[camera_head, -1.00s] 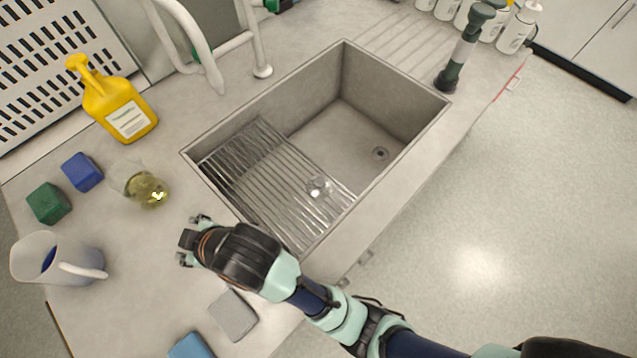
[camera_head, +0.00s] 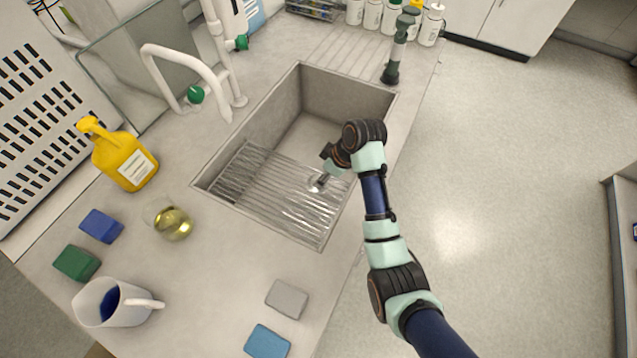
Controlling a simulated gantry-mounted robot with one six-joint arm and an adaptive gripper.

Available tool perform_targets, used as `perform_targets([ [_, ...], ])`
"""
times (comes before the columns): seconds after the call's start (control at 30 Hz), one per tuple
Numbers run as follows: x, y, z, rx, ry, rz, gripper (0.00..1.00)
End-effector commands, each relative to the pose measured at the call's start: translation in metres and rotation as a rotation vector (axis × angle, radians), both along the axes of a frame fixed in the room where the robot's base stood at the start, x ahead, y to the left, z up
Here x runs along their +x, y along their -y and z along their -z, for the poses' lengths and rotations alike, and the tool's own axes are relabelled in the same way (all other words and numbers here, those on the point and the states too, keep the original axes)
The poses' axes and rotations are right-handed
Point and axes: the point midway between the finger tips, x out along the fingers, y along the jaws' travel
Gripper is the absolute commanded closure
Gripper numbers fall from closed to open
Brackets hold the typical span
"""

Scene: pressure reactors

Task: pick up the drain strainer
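A small shiny metal piece, which looks like the drain strainer (camera_head: 316,184), lies on the slatted drying rack (camera_head: 268,192) in the sink, near the rack's right end. My gripper (camera_head: 326,176) is over the sink, close above or at this piece. It points down and left and partly covers it. The fingers are small and blurred against the metal, so I cannot tell whether they are open, shut or touching it. The sink's drain hole is hidden behind my arm.
The sink's rim (camera_head: 262,103) surrounds the rack. A white faucet (camera_head: 185,60) stands behind it. A yellow pump bottle (camera_head: 125,160), a round glass flask (camera_head: 173,224), sponges and a jug (camera_head: 108,302) are on the left counter. A dark green-topped tool (camera_head: 394,62) stands beyond the sink.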

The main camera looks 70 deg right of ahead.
Motion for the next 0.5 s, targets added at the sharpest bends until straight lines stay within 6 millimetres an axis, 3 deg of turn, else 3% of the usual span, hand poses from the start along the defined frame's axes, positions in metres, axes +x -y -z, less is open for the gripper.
perform_targets([
  [0.1, 0.008, 0.003, 0.024, 0.002, -0.001, -0.001, 0.38],
  [0.23, 0.016, 0.004, 0.041, 0.002, -0.001, -0.001, 0.38],
  [0.5, 0.019, 0.004, 0.044, 0.000, 0.000, 0.000, 0.38],
])
